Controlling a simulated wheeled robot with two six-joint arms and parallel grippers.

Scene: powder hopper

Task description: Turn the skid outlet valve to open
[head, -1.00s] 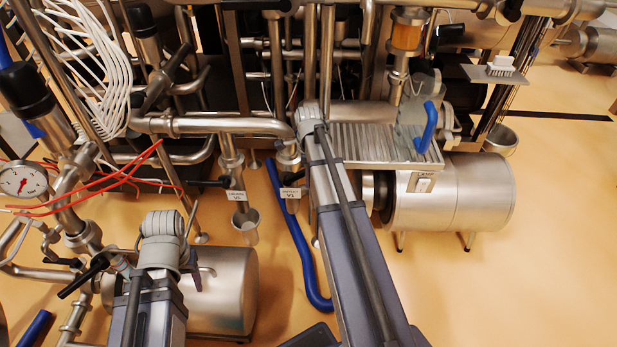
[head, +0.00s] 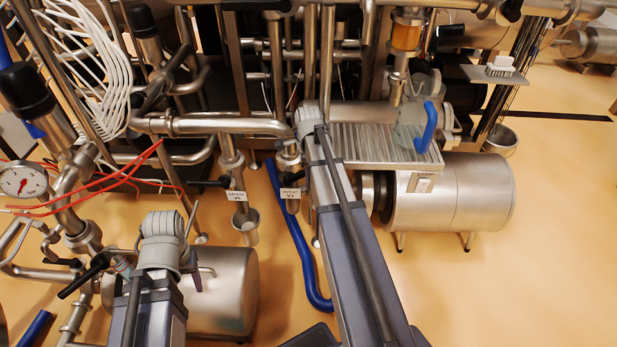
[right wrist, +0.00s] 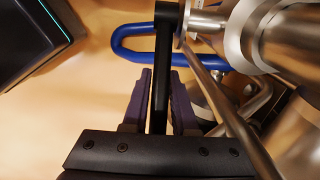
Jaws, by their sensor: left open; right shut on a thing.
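The outlet valve (head: 288,158) stands on a vertical pipe beside my right arm in the head view, above a small tag (head: 290,193) that seems to read OUTLET V1. Its black handle (head: 291,177) partly shows there. In the right wrist view the long black handle (right wrist: 166,40) runs down between the two purple fingers of my right gripper (right wrist: 160,88), which is shut on it. My arm hides this gripper in the head view. My left gripper (head: 195,278) is open at the lower left, away from the valve, and mostly hidden by its own wrist.
A drain valve with a tag (head: 236,196) stands just left of the outlet valve. A blue hose (head: 303,260) runs down to the floor. A steel motor housing (head: 450,195) lies at the right. Red cables (head: 100,190) and a gauge (head: 24,181) are at the left.

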